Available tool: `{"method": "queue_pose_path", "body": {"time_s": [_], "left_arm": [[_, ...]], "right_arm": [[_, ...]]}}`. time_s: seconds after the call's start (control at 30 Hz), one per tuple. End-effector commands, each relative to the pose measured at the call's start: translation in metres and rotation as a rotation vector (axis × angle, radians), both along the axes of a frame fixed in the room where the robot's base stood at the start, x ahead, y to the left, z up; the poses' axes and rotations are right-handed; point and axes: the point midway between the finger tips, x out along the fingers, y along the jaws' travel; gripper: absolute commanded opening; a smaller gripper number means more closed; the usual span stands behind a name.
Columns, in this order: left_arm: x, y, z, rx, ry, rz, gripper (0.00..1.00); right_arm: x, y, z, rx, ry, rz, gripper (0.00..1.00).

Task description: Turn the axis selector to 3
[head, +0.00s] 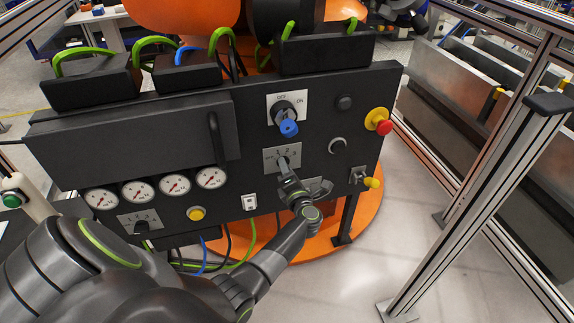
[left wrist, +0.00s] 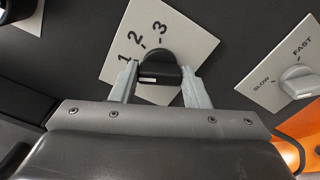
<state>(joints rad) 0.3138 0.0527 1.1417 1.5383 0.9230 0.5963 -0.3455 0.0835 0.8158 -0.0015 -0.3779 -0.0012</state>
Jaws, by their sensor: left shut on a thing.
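The axis selector is a black knob on a light plate (head: 270,153) marked 1, 2, 3, in the middle of the dark control panel. In the left wrist view the knob (left wrist: 160,66) sits between my fingers, with the plate (left wrist: 185,25) behind it. A white mark shows on the knob's near left part; the number it points to is hard to tell. My left gripper (head: 287,168) reaches the knob from below and is shut on it; it also shows in the left wrist view (left wrist: 158,82). The right gripper is not in view.
A SLOW/FAST knob (left wrist: 298,76) is just right of my gripper. A red emergency button (head: 385,127) is at the right edge. Another 1-2-3 selector (head: 141,226) is at the lower left, below several gauges (head: 174,184).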

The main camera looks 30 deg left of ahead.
Motion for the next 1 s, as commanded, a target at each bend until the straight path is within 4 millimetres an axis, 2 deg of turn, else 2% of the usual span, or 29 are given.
{"method": "queue_pose_path", "body": {"time_s": [0.03,0.7,1.0], "left_arm": [[0.0,-0.001,0.004,0.027,0.035,-0.001,0.19],[0.0,-0.001,0.001,0.441,0.52,-0.002,0.19],[0.0,-0.001,0.0,0.626,0.737,-0.003,0.19]], "right_arm": [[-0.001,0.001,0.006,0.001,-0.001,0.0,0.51],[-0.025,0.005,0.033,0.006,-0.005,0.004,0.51],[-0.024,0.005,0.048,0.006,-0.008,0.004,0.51]]}}
